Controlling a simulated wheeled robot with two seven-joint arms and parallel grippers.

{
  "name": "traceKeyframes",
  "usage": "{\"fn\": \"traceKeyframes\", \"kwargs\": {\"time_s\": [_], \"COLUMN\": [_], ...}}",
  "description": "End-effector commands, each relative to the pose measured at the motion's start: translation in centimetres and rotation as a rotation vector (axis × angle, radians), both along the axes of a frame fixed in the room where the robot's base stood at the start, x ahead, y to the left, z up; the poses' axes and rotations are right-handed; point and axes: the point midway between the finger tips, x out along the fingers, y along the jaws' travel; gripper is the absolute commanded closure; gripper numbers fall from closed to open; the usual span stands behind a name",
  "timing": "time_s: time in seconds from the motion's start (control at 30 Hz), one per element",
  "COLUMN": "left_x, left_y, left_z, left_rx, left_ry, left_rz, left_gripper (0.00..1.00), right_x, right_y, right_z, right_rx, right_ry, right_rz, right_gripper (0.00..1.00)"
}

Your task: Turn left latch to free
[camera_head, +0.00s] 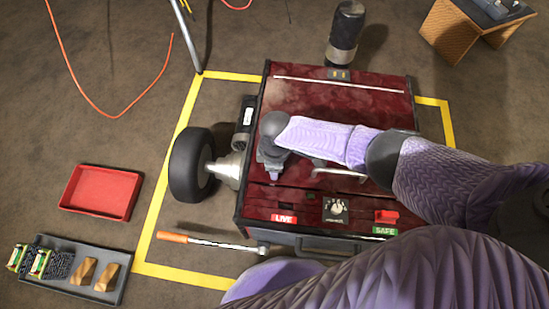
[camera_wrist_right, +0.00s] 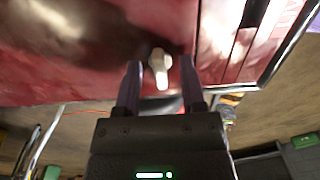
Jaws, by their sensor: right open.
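The dark red charger cart (camera_head: 345,88) stands in the middle of the head view. My right arm reaches over it from the right, and my right gripper (camera_head: 273,174) points down near its left side. In the right wrist view my gripper (camera_wrist_right: 160,82) is open. A small pale latch (camera_wrist_right: 159,62) on the red panel appears between its two fingertips; I cannot tell whether they touch it. In the head view my gripper and wrist hide that latch. My left gripper is not in view.
The cart's front has a LIVE label (camera_head: 284,219), a dial (camera_head: 336,209), a red switch (camera_head: 386,216) and a SAFE label (camera_head: 384,231). An orange-handled bar (camera_head: 205,241) lies left of the front. A red tray (camera_head: 101,191) and grey tray (camera_head: 70,283) are at left.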

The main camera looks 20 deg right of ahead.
Motion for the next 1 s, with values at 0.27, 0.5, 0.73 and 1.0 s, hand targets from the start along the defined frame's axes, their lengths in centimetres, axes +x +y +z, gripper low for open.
{"fn": "traceKeyframes", "kwargs": {"time_s": [0.27, 0.5, 0.73, 1.0], "left_x": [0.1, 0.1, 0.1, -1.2], "left_y": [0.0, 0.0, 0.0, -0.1], "left_z": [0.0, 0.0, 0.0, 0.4], "left_rx": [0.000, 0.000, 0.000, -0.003], "left_ry": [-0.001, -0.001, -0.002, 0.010], "left_rz": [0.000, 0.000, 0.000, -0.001], "left_gripper": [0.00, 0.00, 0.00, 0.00], "right_x": [0.0, 0.0, 0.0, 0.0], "right_y": [0.0, 0.0, 0.0, 0.0], "right_z": [0.1, 0.1, 0.1, 0.2], "right_rx": [-0.001, 0.000, 0.000, -0.002], "right_ry": [-0.001, 0.000, 0.000, 0.000], "right_rz": [0.000, 0.000, -0.002, -0.075], "right_gripper": [0.63, 1.00, 1.00, 1.00]}}
